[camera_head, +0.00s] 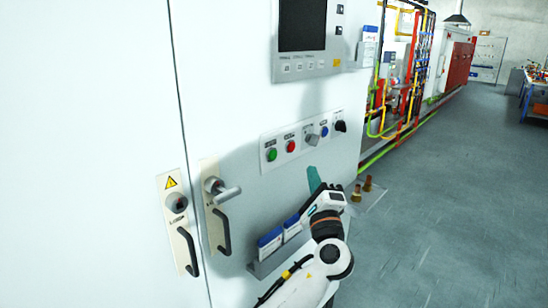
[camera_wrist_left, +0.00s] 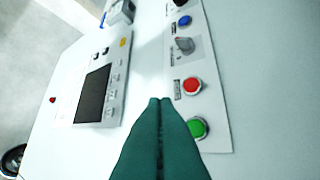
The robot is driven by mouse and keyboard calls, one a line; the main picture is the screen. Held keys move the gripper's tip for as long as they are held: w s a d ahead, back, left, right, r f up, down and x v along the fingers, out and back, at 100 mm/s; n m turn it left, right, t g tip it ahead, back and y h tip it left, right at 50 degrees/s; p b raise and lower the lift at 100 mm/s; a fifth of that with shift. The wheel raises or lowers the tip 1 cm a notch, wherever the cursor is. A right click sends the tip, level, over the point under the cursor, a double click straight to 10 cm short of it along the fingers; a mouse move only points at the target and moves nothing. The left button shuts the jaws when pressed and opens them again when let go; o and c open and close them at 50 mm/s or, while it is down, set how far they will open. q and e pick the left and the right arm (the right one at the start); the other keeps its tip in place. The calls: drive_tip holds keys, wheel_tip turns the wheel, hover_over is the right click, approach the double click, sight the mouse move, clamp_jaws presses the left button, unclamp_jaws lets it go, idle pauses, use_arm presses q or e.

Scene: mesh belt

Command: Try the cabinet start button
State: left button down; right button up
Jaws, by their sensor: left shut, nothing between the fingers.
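The cabinet (camera_head: 120,120) is white, with a row of controls on a light panel. A green button (camera_head: 272,155) is at the left end of the row, and it shows in the left wrist view (camera_wrist_left: 197,127). A red button (camera_head: 291,146) is next to it, also in the left wrist view (camera_wrist_left: 192,86). The labels are too small to read. My left gripper (camera_head: 313,176) has its teal fingers shut and empty, below and right of these buttons in the head view. In the wrist view, the fingertips (camera_wrist_left: 160,101) appear beside the red and green buttons; contact is not evident. My right gripper is out of view.
A grey selector switch (camera_head: 313,139), a blue button (camera_head: 324,131) and a black knob (camera_head: 340,126) continue the row. A dark screen (camera_head: 302,25) sits above. Door handles (camera_head: 221,231) project at left, and a document holder (camera_head: 270,256) below. Open floor (camera_head: 450,200) lies right.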

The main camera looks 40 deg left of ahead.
sight(272, 155)
use_arm(q)
drive_tip(key=shift+s+r, duration=0.1)
drive_tip(key=shift+r, duration=0.15)
drive_tip(key=a, duration=0.9)
drive_tip(key=shift+w, duration=0.35)
drive_tip(key=shift+d, duration=0.1)
drive_tip(key=shift+f, duration=0.1)
idle(1.7)
drive_tip(key=shift+a, duration=0.45)
